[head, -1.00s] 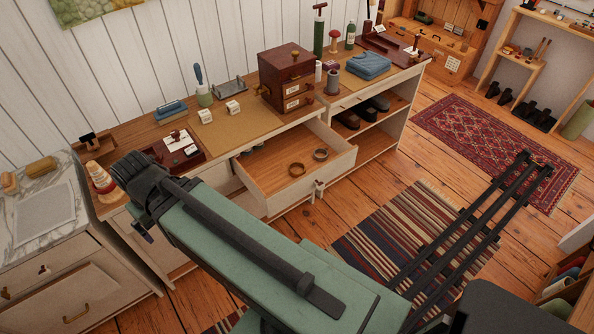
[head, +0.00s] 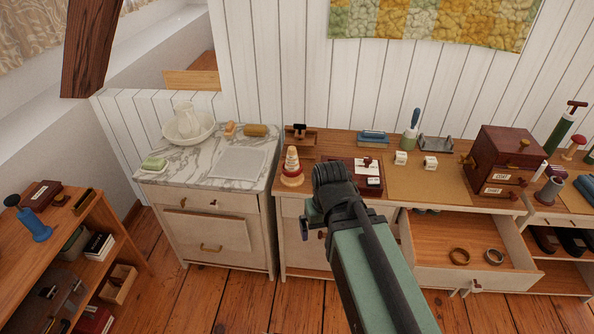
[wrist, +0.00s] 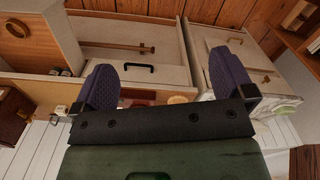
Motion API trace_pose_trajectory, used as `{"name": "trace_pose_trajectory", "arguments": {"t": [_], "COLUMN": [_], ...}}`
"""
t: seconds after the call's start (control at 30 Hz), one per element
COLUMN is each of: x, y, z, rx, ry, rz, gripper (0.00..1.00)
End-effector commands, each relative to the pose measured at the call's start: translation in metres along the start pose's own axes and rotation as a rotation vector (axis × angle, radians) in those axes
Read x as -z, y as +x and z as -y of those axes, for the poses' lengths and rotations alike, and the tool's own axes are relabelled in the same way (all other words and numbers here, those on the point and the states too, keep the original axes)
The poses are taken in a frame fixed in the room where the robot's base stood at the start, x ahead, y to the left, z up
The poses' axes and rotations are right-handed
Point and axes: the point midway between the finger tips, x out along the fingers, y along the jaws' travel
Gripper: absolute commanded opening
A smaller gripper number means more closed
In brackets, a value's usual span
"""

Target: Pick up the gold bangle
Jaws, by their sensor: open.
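The gold bangle (head: 459,256) lies in the open drawer (head: 505,282) of the long wooden-topped cabinet, at the right of the head view. A greyer ring (head: 494,256) lies just to its right in the same drawer. In the wrist view a golden-brown ring (wrist: 17,28) shows at the upper left corner, inside the drawer; it looks like the bangle. My gripper (wrist: 163,60) is open with nothing between its two purple fingers. It is in front of the cabinet, left of the drawer in the head view, clear of the bangle. The fingers are mostly hidden in the head view.
The cabinet top (head: 318,147) holds a stacked ring toy (head: 292,168), a dark red tray (head: 350,172) and a red-brown drawer box (head: 500,160). A marble-topped cabinet (head: 210,240) stands left of it. A low shelf (head: 70,240) is at far left. Wooden floor lies in front.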

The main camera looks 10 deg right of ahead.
Motion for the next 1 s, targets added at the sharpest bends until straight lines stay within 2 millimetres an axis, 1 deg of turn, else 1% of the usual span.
{"name": "trace_pose_trajectory", "arguments": {"t": [0.47, 0.5, 0.57, 0.9, 1.0], "x": [0.0000, 0.0000, 0.0000, 0.0000, 0.0000], "y": [0.0000, 0.0000, 0.0000, 0.0000, 0.0000], "z": [0.0000, 0.0000, 0.0000, 0.0000, 0.0000], "rx": [0.000, 0.000, 0.000, 0.000, 0.000], "ry": [0.000, 0.000, 0.000, 0.000, 0.000], "rz": [0.000, 0.000, 0.000, 0.000, 0.000], "gripper": [1.00, 0.97, 0.88, 0.36, 0.34]}}
